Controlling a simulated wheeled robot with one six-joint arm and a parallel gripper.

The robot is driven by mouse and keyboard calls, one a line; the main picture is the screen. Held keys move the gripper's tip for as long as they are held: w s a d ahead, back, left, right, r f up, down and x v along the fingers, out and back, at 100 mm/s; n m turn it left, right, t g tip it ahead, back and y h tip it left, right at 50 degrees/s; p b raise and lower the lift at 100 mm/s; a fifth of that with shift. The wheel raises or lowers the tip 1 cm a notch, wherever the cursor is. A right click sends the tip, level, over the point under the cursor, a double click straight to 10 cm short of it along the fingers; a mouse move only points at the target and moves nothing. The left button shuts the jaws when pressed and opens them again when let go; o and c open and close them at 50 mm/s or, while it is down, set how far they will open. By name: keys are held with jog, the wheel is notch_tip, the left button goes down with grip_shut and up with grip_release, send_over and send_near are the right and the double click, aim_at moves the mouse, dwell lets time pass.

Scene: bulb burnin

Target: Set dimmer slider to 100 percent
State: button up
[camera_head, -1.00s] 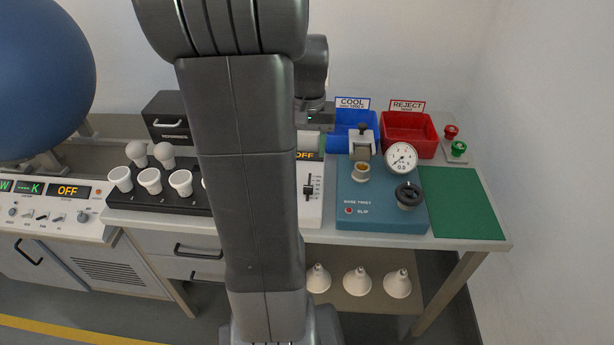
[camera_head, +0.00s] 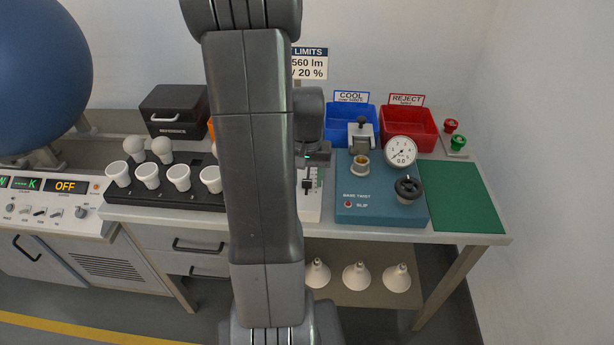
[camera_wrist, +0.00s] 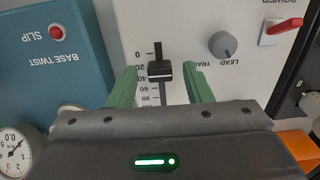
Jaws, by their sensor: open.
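The dimmer slider's black knob (camera_wrist: 160,71) sits in a vertical slot on a white panel (camera_wrist: 190,20). In the wrist view its scale reads 0 at the top, with larger numbers toward my gripper. In the head view the knob (camera_head: 307,185) shows just below my gripper, and my arm covers much of the panel.
A grey LEAD knob (camera_wrist: 222,44) and red power switch (camera_wrist: 285,26) share the panel. The blue base twist box (camera_head: 382,205) stands close to its right in the head view. The bulb rack (camera_head: 160,198) is to the left. A green mat (camera_head: 462,198) is clear.

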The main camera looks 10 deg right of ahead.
aim_at(309, 169)
grip_shut()
jog(key=shift+w+d+r+p, duration=0.15)
jog(key=shift+w+d, duration=0.15)
jog(key=shift+w, duration=0.8)
jog(key=shift+w+d+f+p, duration=0.1)
jog(key=shift+w+d+p, duration=0.2)
jog(key=shift+w, duration=0.75)
jog(key=shift+w+d+r+p, duration=0.1)
jog(key=shift+w+d, duration=0.25)
jog(key=shift+w, duration=0.75)
grip_release()
jog(key=shift+w, duration=0.1)
notch_tip(309, 169, up, 14)
jog(key=shift+f, duration=0.25)
